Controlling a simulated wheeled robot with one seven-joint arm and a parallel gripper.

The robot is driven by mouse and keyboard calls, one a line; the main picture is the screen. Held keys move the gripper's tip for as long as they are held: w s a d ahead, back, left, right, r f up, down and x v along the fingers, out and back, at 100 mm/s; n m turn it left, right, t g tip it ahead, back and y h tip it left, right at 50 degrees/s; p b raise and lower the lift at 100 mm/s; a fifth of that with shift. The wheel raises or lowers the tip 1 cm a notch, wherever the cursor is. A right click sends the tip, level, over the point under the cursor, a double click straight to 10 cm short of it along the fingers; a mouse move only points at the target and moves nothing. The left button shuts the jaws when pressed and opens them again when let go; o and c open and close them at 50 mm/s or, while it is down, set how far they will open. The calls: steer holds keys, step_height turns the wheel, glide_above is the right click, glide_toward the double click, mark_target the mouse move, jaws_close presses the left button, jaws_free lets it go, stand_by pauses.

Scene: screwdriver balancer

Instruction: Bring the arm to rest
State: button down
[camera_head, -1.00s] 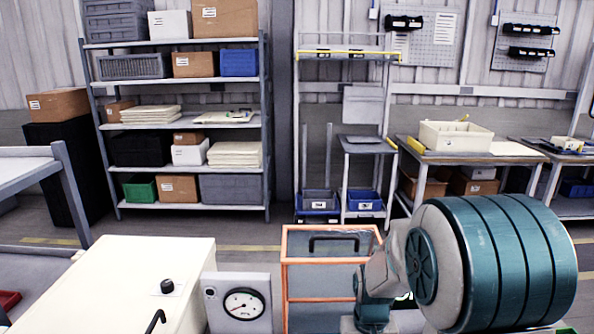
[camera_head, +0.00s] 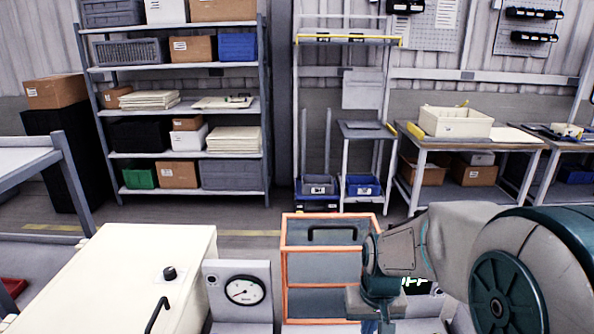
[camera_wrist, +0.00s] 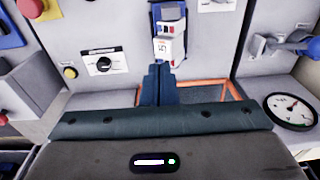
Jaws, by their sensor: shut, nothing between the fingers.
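My gripper (camera_wrist: 157,84) shows in the wrist view with its dark blue fingers together and nothing between them. The fingers point toward an upright grey panel (camera_wrist: 125,82) with a black knob. A white and grey device with a label (camera_wrist: 169,45) hangs just beyond the fingertips. I cannot tell whether they touch it. In the head view my arm reaches in from the right, bent, with its wrist in front of the orange-framed box (camera_head: 285,262). The fingertips are mostly cut off at the bottom edge there.
A white cabinet (camera_head: 120,270) and a gauge box (camera_head: 238,312) stand left of the orange frame. The gauge (camera_wrist: 291,111) is at the right in the wrist view. A red button (camera_wrist: 30,8) is at the top left. Shelves (camera_head: 180,113) and workbenches (camera_head: 470,155) stand behind, across open floor.

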steer(key=s+r+t, duration=0.3)
steer(key=s+r, duration=0.6)
steer(key=s, duration=0.2)
steer(key=shift+s+d+r, duration=0.2)
steer(key=shift+s+r, duration=0.05)
steer(key=shift+s, duration=0.1)
stand_by(1.1)
